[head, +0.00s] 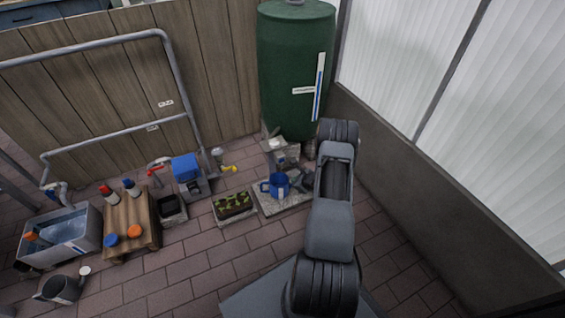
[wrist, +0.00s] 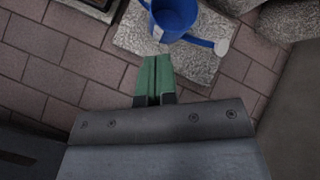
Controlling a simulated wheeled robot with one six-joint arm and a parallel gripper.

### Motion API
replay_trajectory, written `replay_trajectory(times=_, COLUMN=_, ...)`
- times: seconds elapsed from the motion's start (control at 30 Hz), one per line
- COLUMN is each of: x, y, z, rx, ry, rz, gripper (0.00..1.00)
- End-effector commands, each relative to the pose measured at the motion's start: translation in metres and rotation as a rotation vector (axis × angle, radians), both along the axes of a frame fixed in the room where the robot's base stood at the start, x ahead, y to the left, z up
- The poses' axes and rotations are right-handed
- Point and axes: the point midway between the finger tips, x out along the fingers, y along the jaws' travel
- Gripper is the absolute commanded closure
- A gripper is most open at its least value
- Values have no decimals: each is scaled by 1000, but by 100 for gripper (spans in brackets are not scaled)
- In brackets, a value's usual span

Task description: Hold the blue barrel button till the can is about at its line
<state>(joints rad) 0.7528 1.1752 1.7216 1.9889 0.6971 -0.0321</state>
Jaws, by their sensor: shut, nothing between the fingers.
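The blue watering can (head: 278,184) stands on a pale stone slab (head: 268,208) in front of the green barrel (head: 292,75). Its open top and spout show at the top of the wrist view (wrist: 176,16). A small pale mark shows on its side; I cannot make out the water level. A grey stone fixture (head: 284,154) stands between can and barrel. I cannot clearly pick out the button. My gripper (wrist: 155,80) is shut and empty, its green fingertips together near the slab's edge, apart from the can. In the head view my arm hides most of it.
A camouflage-patterned box (head: 233,204), a blue-lidded unit (head: 187,170) and a yellow tap (head: 229,168) are left of the can. Further left are a wooden crate (head: 130,218) with bottles and a grey water trough (head: 62,238). A low wall (head: 410,170) bounds the right.

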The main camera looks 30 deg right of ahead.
Motion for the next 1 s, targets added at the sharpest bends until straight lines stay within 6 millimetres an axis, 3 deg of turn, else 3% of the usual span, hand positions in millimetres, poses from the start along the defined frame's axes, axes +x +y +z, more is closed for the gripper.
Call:
replay_trajectory(times=0.27, x=8, y=0, z=0, rx=-2, ry=-1, rz=5, gripper=100)
replay_trajectory(times=0.7, x=59, y=-7, z=-1, rx=-1, ry=-1, rz=4, gripper=100)
replay_trajectory(times=1.0, x=82, y=-10, z=-1, rx=-1, ry=-1, rz=4, gripper=100)
